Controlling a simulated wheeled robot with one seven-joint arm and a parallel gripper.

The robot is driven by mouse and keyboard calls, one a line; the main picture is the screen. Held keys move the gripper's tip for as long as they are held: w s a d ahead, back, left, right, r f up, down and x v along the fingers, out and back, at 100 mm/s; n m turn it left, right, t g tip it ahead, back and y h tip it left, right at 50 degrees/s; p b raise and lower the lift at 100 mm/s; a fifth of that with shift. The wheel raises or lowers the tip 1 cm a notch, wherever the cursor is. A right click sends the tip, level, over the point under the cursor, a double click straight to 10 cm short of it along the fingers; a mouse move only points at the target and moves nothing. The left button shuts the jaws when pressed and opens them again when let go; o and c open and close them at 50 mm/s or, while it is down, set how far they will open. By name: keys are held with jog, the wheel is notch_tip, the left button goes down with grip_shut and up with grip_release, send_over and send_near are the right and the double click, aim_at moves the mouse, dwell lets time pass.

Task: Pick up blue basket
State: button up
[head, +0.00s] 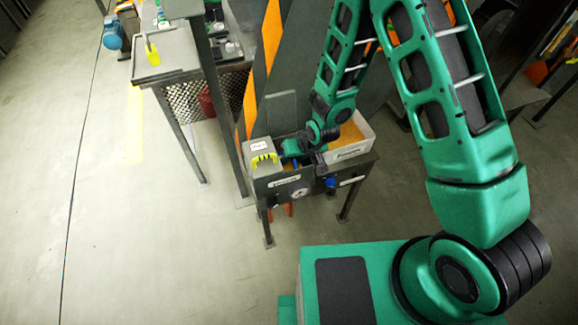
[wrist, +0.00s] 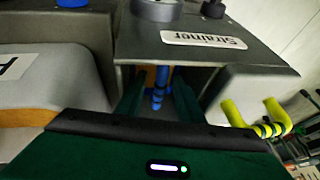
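The blue basket shows only in part, as a narrow ribbed blue piece (wrist: 159,88) in the recess of the dark grey strainer station (wrist: 140,42). In the head view a bit of blue (head: 292,147) shows at the station's top, beside my arm's end. My gripper (wrist: 158,98) reaches into the recess. Its two dark green fingers stand apart, one on each side of the blue piece, with gaps visible. The rest of the basket is hidden by the gripper and the recess. In the head view the fingers are hidden.
A grey box with a yellow handle (head: 263,158) stands left of my gripper. A white bin with orange contents (head: 349,138) stands to the right. A gauge (head: 299,192) and a blue knob (head: 330,182) are on the station's front. The floor (head: 150,245) at left is clear.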

jog(key=shift+c, duration=0.3)
grip_shut()
jog(key=shift+r, duration=0.15)
